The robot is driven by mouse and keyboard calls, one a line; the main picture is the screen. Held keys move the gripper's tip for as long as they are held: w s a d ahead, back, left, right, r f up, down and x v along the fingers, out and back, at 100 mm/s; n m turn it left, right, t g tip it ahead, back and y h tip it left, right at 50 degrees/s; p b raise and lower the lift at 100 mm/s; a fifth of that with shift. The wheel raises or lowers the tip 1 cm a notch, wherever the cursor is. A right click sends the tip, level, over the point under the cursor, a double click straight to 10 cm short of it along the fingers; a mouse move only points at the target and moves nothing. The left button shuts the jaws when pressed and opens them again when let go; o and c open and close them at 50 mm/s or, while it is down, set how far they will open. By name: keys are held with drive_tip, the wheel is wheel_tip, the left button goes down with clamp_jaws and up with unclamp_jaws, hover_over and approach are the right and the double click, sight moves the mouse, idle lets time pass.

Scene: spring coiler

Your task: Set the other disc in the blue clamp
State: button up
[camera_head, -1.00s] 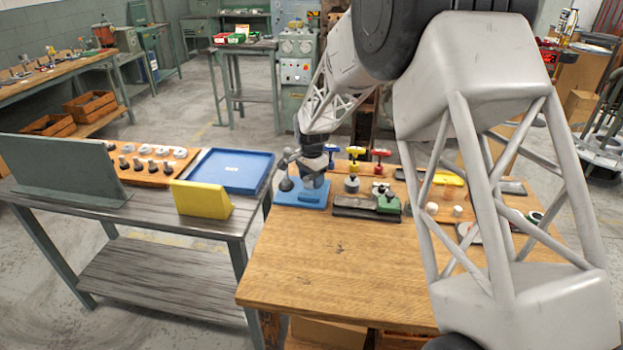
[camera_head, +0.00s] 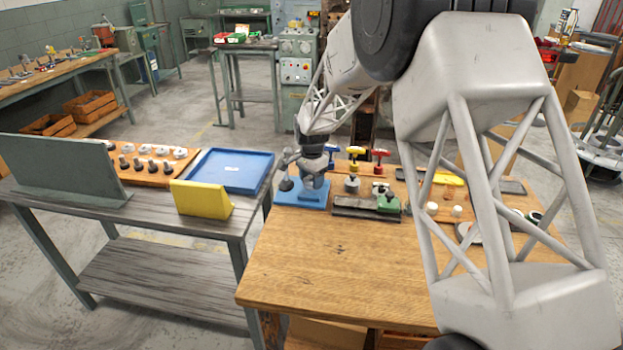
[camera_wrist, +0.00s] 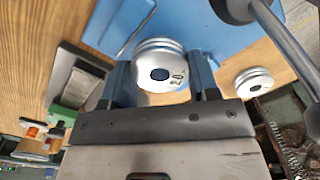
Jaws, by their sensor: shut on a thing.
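A silver ringed disc (camera_wrist: 160,62) with a dark centre hole and a "20"-like mark sits between the two fingers of my gripper (camera_wrist: 162,84) in the wrist view. My gripper is shut on it. The blue clamp (camera_wrist: 225,25) lies behind the disc in that view, with a grey lever and a dark round knob at the top right. In the head view the blue clamp (camera_head: 291,196) stands at the table's back left corner, with my gripper (camera_head: 315,184) over it. Whether the disc touches the clamp cannot be told; the held disc is hard to make out in the head view.
A second silver disc (camera_wrist: 253,82) shows right of my gripper in the wrist view. Red, yellow and blue handled tools (camera_head: 355,152) and a green-ended block (camera_head: 388,203) stand right of the clamp. A blue tray (camera_head: 236,165) lies left. The table's front is clear.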

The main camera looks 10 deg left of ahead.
drive_tip(key=shift+f, duration=0.55)
idle(1.0)
drive_tip(key=o, duration=1.5)
drive_tip(key=shift+r, duration=2.45)
drive_tip(key=shift+r, duration=0.1)
drive_tip(key=shift+r, duration=2.4)
